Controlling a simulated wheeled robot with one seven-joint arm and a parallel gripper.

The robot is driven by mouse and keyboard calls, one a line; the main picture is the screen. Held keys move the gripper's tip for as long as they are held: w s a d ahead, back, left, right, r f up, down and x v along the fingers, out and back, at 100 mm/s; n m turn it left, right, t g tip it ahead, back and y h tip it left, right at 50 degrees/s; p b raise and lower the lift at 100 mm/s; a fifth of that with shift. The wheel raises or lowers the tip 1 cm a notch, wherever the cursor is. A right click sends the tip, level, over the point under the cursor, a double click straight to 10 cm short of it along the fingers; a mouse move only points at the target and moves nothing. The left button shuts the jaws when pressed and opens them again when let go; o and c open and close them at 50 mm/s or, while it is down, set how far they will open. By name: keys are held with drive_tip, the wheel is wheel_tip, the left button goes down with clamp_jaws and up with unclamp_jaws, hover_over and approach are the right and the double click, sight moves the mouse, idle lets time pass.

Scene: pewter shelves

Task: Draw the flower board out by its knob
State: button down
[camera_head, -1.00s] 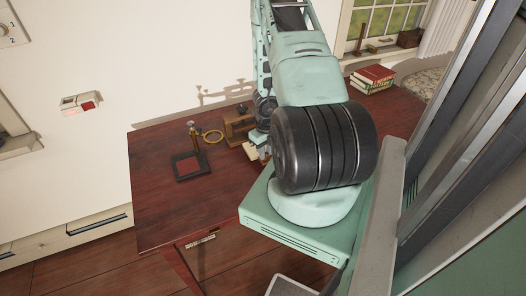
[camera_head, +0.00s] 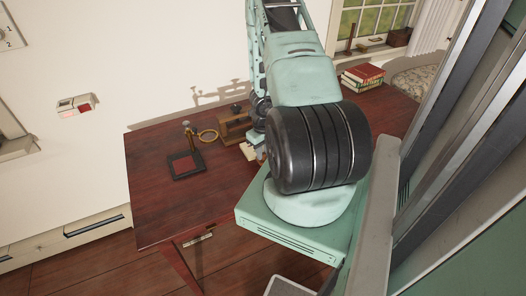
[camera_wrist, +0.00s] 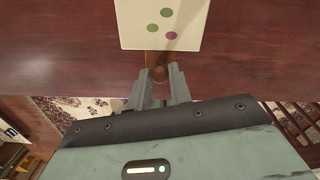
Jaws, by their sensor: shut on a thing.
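The flower board (camera_wrist: 188,38) shows in the wrist view as a flat cream panel at the top, with green and purple dots. Its brown knob (camera_wrist: 157,60) is at the panel's near edge. My gripper (camera_wrist: 158,78) is shut on the knob, with a grey finger on each side. The panel lies over the dark red table, and its far part is cut off by the frame. In the head view my arm covers most of this spot; only a small pale piece shows beside the arm, and I cannot tell if it is the board.
The dark red table (camera_head: 160,215) has a wooden stand (camera_head: 234,124), a brass ring (camera_head: 208,135) and a black-framed stand with a brass post (camera_head: 187,166) to the left of my arm. Books (camera_head: 363,75) lie at the back right. The table's front left is clear.

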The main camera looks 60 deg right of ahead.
drive_tip(key=shift+r+p, duration=2.1)
drive_tip(key=shift+r, duration=0.3)
